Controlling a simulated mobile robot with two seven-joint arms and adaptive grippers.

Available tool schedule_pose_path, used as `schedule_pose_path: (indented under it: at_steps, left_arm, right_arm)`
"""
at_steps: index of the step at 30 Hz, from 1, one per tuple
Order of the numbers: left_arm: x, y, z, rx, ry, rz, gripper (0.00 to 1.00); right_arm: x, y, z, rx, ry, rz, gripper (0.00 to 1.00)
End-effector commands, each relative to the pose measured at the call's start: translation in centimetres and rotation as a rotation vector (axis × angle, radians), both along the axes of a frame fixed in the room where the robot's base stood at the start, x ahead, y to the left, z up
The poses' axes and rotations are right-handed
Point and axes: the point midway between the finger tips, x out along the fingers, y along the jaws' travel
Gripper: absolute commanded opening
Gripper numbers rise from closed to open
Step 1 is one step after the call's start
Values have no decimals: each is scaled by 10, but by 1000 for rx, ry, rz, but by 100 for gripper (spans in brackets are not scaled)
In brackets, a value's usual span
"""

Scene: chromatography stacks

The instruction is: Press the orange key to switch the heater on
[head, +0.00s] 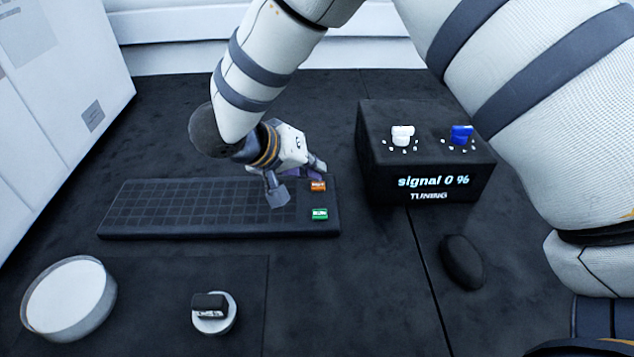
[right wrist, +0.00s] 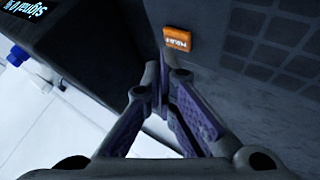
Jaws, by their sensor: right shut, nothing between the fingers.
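The orange key (head: 318,186) sits at the right end of a dark keyboard panel (head: 130,222), near its far edge. It also shows in the right wrist view (right wrist: 177,39), just beyond the fingertips. A green key (head: 319,214) lies nearer on the same panel. My right gripper (head: 298,182) is over the right part of the panel, close to the left of the orange key. In the right wrist view its fingers (right wrist: 160,88) meet at the tips with nothing between them. I cannot tell if they touch the panel. My left gripper is out of view.
A black box (head: 378,182) reading "signal 0 %" and "TUNING", with a white knob (head: 402,136) and a blue knob (head: 461,135), stands right of the panel. In front are a white round dish (head: 70,297), a small knob-like piece (head: 210,308) and a dark oval object (head: 462,262).

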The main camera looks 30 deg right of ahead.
Motion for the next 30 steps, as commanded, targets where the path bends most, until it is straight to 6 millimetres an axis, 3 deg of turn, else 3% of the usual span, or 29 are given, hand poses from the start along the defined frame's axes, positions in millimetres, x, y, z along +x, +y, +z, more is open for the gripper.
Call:
schedule_pose_path:
  at_steps: [30]
  left_arm:
    - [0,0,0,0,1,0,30]
  right_arm:
    - [0,0,-10,0,0,0,0]
